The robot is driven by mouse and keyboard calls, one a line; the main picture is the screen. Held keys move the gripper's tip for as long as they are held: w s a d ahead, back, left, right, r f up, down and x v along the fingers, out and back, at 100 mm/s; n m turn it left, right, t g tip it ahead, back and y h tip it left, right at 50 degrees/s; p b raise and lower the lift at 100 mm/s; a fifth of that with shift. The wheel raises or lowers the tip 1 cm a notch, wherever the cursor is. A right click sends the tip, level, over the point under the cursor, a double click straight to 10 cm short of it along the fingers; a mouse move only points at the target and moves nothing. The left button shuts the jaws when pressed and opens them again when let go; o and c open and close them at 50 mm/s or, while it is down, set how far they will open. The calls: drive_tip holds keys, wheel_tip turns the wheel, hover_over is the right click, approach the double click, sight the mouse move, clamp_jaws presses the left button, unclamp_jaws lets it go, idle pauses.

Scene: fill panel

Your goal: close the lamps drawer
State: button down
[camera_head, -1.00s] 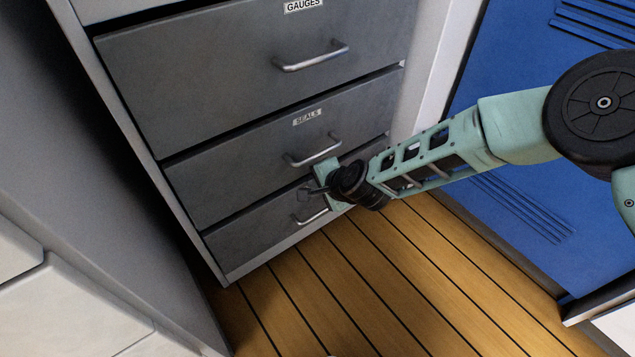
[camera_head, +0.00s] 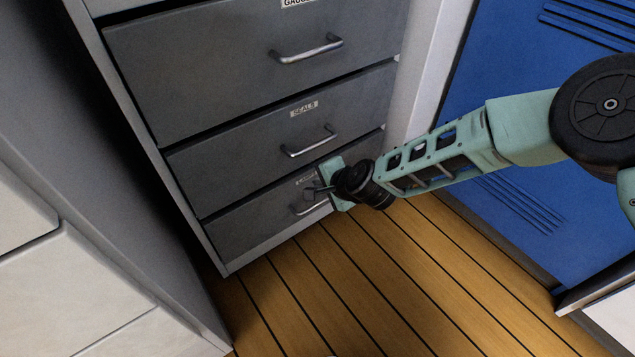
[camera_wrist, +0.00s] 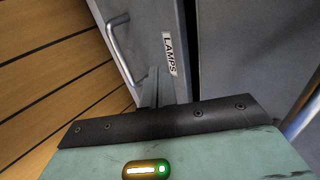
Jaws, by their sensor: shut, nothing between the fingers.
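The lamps drawer (camera_head: 255,218) is the grey bottom drawer of the cabinet in the head view. Its front looks nearly flush with the frame; any small gap is hard to judge. Its handle (camera_head: 308,206) is partly behind my gripper, and its label is mostly hidden there. In the wrist view the LAMPS label (camera_wrist: 169,54) and the drawer's handle (camera_wrist: 122,50) show clearly. My gripper (camera_head: 318,191) is shut and empty, in front of the drawer's upper right part beside the label. Its fingertips (camera_wrist: 154,82) point at the drawer front; contact cannot be told.
The seals drawer (camera_head: 270,125) and gauges drawer (camera_head: 230,60) are above, both looking shut. A blue locker (camera_head: 530,130) stands at the right, and pale units (camera_head: 70,290) at the lower left. The plank floor (camera_head: 340,280) before the cabinet is clear.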

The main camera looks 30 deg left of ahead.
drive_tip(key=p+v, duration=0.4)
drive_tip(key=v, duration=0.6)
drive_tip(key=shift+d+p, duration=0.35)
drive_tip(key=shift+p, duration=0.05)
drive_tip(key=shift+s, duration=0.1)
drive_tip(key=s+d+r+n+g+h, duration=0.1)
drive_tip(key=s+d+r+n, duration=0.25)
drive_tip(key=d+r, duration=0.35)
drive_tip(key=s+d+r+n+g+h, duration=0.2)
drive_tip(key=s+d+r+n, duration=0.15)
drive_tip(key=r, duration=0.45)
drive_tip(key=s+d+r+n+h+p, duration=0.15)
drive_tip(key=s+d+r, duration=0.25)
drive_tip(key=d, duration=0.4)
drive_tip(key=s+d+r+n+h, duration=0.2)
drive_tip(key=s+d+r, duration=0.2)
drive_tip(key=d, duration=0.4)
drive_tip(key=s+d+r+n+h+p, duration=0.1)
drive_tip(key=s+d+r+n+h, duration=0.15)
drive_tip(key=d, duration=0.55)
wheel_tip(320, 180, up, 38)
drive_tip(key=m+p, duration=0.1)
drive_tip(key=p, duration=3.6)
drive_tip(key=shift+s+a+r+g+y, duration=0.2)
drive_tip(key=shift+s+g+y, duration=0.1)
drive_tip(key=shift+s+y, duration=0.1)
